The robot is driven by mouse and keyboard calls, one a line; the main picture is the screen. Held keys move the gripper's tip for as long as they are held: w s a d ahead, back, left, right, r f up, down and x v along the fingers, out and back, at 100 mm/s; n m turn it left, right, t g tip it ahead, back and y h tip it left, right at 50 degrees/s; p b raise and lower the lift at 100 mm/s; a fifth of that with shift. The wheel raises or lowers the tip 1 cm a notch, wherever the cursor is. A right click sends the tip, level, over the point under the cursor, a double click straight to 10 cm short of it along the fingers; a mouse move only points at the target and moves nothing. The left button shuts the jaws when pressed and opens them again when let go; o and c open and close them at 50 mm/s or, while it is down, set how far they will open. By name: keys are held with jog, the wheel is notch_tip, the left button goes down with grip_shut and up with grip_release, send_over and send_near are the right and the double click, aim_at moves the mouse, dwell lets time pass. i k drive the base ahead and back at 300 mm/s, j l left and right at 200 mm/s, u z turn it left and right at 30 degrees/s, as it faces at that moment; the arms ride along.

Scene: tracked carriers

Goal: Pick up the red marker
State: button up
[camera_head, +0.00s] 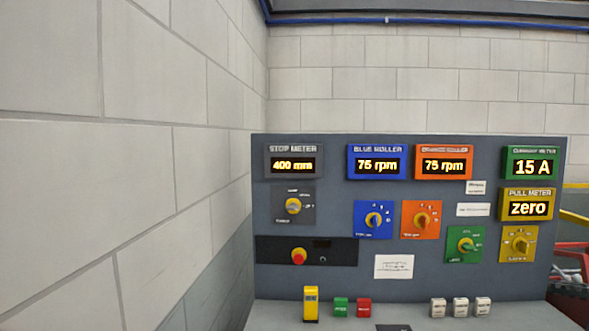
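A small red block (364,308) with pale lettering too small to read stands on the grey ledge (530,313) at the foot of the control panel. It is the only small red item on the ledge and looks like the red marker. A similar green block (341,307) stands just to its left, with a narrow gap. My gripper is not in view.
A taller yellow item (311,304) stands left of the green block. Three white blocks (461,307) stand to the right. The panel (330,258) with displays, knobs and a red-topped button (298,256) rises behind. A block wall (100,200) closes the left.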

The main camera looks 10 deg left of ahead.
aim_at(363, 306)
jog(key=i+j+u, duration=0.1)
jog(key=i+u, duration=0.25)
jog(key=i, duration=0.2)
jog(key=i+l+u, duration=0.1)
jog(key=i+u, duration=0.25)
jog(key=i, duration=0.15)
